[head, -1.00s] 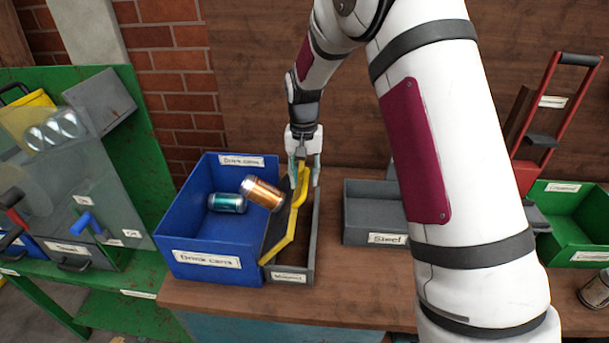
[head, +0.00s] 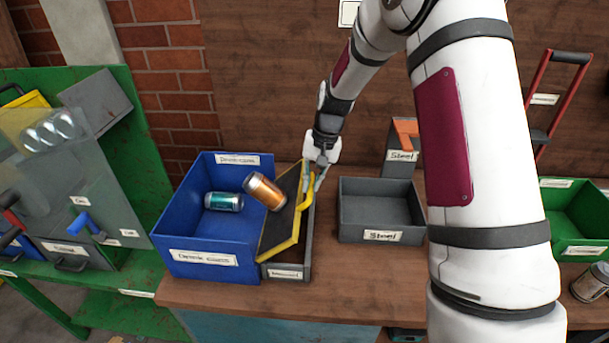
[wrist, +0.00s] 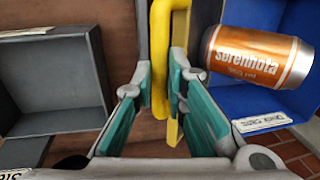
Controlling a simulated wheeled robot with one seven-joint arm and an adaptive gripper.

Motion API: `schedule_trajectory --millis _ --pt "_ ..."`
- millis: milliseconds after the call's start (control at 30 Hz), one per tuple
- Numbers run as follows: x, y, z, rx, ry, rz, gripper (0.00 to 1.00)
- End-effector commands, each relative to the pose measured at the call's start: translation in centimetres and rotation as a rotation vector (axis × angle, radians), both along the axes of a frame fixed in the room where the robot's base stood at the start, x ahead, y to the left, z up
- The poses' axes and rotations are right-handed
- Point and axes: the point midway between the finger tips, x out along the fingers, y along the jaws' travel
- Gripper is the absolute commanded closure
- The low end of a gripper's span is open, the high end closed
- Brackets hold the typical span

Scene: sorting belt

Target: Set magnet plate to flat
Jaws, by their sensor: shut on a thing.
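The magnet plate (head: 283,207) is a dark panel with a yellow edge, between the blue bin and a narrow grey bin in the head view. It is tilted, its dark face turned up and toward the blue bin. Its yellow handle (head: 308,190) is on the right side. My gripper (head: 316,177) is shut on this handle; the wrist view shows the yellow bar (wrist: 160,60) between the teal finger pads.
The blue drink-cans bin (head: 213,259) holds a teal can (head: 224,202). The narrow grey bin (head: 286,273) lies under the plate. An empty grey steel bin (head: 381,237) stands to the right, with bare bench between. A green bin (head: 567,240) is farther right.

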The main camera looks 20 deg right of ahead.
Motion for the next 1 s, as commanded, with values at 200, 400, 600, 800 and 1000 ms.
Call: schedule_trajectory --millis 200,400,600,800,1000 --pt "-1.1 -2.4 -2.3 0.149 -0.055 -0.011 1.0" --pt "-1.8 -3.8 -4.6 0.286 -0.111 -0.011 1.0" --pt "-2.1 -4.9 -7.0 0.41 -0.164 -0.008 1.0" --pt "-2.4 -5.6 -9.0 0.514 -0.208 -0.004 1.0" --pt "-2.5 -5.8 -10.3 0.508 -0.207 0.002 1.0"
